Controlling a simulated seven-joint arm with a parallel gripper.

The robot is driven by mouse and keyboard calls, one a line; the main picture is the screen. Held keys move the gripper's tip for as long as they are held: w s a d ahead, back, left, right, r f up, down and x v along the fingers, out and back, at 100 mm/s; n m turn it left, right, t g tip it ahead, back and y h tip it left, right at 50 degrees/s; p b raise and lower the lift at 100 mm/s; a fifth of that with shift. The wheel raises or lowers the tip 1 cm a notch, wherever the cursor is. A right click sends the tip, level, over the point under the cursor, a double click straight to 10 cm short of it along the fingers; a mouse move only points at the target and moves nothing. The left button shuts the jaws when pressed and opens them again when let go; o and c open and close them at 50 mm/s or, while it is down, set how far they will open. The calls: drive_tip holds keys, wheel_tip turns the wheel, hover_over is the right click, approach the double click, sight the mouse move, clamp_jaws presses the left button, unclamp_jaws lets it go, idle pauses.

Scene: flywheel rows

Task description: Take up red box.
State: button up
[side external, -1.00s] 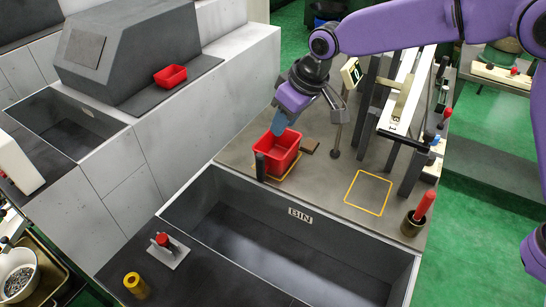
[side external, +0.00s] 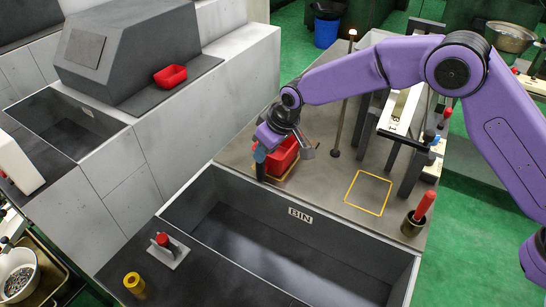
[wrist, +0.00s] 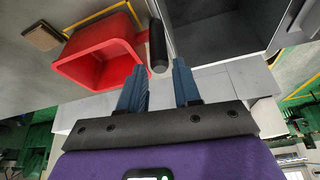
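The red box (side external: 284,157) is an open-topped bin on the grey bench, standing at the yellow outlined spot near the BIN edge. My gripper (side external: 259,154) partly covers it in the side view. The box also shows at the upper left of the wrist view (wrist: 88,55). The box lies left of the fingers in the wrist view.
A deep grey trough marked BIN (side external: 300,215) lies in front of the bench. An empty yellow square (side external: 368,192) and a red-handled tool in a holder (side external: 422,210) are to the right. A smaller red tray (side external: 170,76) sits on the left machine's ledge.

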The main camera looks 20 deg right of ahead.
drive_tip(key=shift+w+x, duration=0.1)
drive_tip(key=shift+x, duration=1.25)
drive_tip(key=shift+w+x, duration=0.15)
drive_tip(key=shift+x, duration=1.2)
drive_tip(key=shift+r, duration=0.15)
clamp_jaws()
